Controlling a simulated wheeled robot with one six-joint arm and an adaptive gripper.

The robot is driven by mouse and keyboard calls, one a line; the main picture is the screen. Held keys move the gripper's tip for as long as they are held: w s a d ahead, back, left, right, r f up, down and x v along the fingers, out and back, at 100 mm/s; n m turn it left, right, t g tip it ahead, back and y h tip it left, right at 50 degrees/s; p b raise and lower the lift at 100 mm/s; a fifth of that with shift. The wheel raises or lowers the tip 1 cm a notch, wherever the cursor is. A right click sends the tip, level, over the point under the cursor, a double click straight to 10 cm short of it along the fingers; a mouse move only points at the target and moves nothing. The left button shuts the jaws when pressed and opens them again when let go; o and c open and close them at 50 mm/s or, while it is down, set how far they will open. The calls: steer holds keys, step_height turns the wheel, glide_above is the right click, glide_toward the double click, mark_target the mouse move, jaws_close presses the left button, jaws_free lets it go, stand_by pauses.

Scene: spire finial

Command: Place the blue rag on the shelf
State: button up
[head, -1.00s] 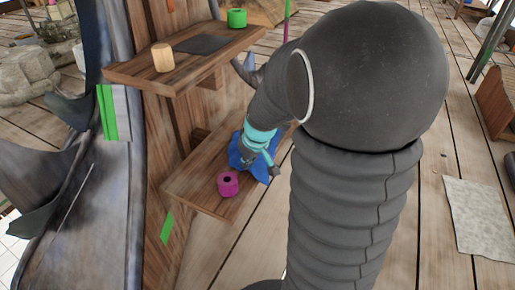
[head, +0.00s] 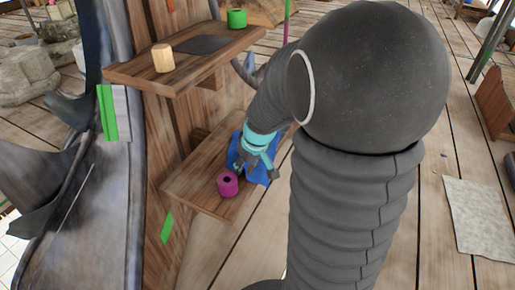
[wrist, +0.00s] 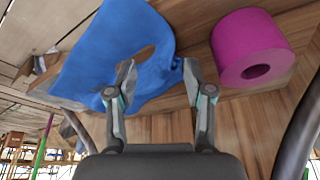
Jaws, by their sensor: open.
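The blue rag (head: 263,173) lies crumpled on the lower wooden shelf (head: 198,182), near its right end. In the wrist view the rag (wrist: 105,50) spreads out beyond the left finger and reaches between the fingertips, with a patch of wood showing through a gap in it. My gripper (wrist: 158,76) is open, its fingers apart with the rag's edge between and behind them. In the head view my gripper (head: 254,163) is low over the rag and hides part of it. I cannot tell whether the fingers touch the rag.
A magenta roll (head: 228,184) stands on the lower shelf close beside the rag; it also shows in the wrist view (wrist: 250,45).

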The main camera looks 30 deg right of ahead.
steer(key=s+a+r+p, duration=0.3)
steer(key=r+p, duration=0.3)
steer(key=r, duration=0.3)
steer(key=shift+r+p, duration=0.35)
steer(key=shift+r, duration=0.05)
